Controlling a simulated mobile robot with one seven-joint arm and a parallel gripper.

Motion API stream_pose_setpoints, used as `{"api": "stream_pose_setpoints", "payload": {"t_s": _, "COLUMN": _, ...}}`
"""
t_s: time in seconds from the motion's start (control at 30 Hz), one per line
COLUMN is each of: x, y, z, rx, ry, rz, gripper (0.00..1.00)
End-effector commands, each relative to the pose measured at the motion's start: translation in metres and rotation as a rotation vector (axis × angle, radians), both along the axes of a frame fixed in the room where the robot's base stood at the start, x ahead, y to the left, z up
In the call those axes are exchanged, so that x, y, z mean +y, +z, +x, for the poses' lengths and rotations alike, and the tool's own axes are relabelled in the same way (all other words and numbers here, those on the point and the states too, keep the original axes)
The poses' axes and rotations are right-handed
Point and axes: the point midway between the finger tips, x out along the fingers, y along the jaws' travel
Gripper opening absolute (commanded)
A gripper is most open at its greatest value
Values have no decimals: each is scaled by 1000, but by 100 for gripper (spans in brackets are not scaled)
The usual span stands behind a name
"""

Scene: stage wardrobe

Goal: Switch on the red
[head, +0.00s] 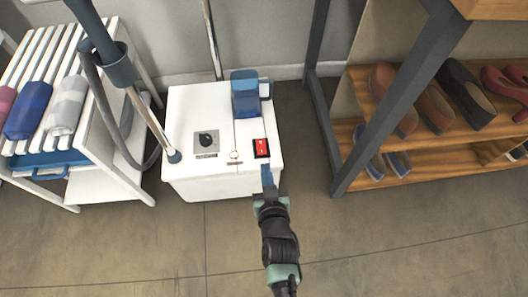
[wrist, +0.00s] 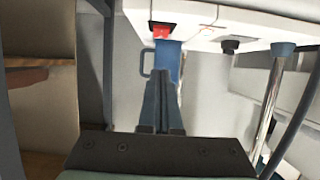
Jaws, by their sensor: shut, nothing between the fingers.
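A red rocker switch (head: 261,148) in a black frame sits on the top of a white cabinet (head: 185,100), near its front right edge. In the wrist view the red switch (wrist: 162,30) shows at the top, just beyond my fingertips. My gripper (head: 267,178) is at the front edge of the cabinet, just in front of the switch, with its fingers together and empty. The closed fingers also show in the wrist view (wrist: 161,75). I cannot tell whether the fingertips touch the switch or the cabinet. The switch's position is too small to tell.
A black knob (head: 206,139) and a blue container (head: 245,93) are on the cabinet. A hose and metal pole (head: 150,122) stand at its left, by a white slatted rack (head: 100,150). A dark post (head: 385,95) and wooden shoe shelves (head: 450,130) stand right. The front floor is clear.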

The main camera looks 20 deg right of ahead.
Motion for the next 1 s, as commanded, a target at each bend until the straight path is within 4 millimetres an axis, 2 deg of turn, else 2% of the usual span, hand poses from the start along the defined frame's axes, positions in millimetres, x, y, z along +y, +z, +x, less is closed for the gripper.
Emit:
{"api": "stream_pose_setpoints", "payload": {"t_s": 0.1, "x": 4, "y": 3, "z": -15, "rx": 2, "ry": 1, "rz": 2, "gripper": 0}}
{"api": "stream_pose_setpoints", "payload": {"t_s": 0.23, "x": 6, "y": 3, "z": -22, "rx": 0, "ry": 0, "rz": 1, "gripper": 0}}
{"api": "stream_pose_setpoints", "payload": {"t_s": 0.87, "x": 6, "y": 3, "z": -22, "rx": -1, "ry": 0, "rz": 1, "gripper": 0}}
{"api": "stream_pose_setpoints", "payload": {"t_s": 0.97, "x": 7, "y": 18, "z": -11, "rx": -27, "ry": 8, "rz": -3, "gripper": 0}}
{"api": "stream_pose_setpoints", "payload": {"t_s": 1.0, "x": 9, "y": 31, "z": -1, "rx": -46, "ry": 15, "rz": -7, "gripper": 0}}
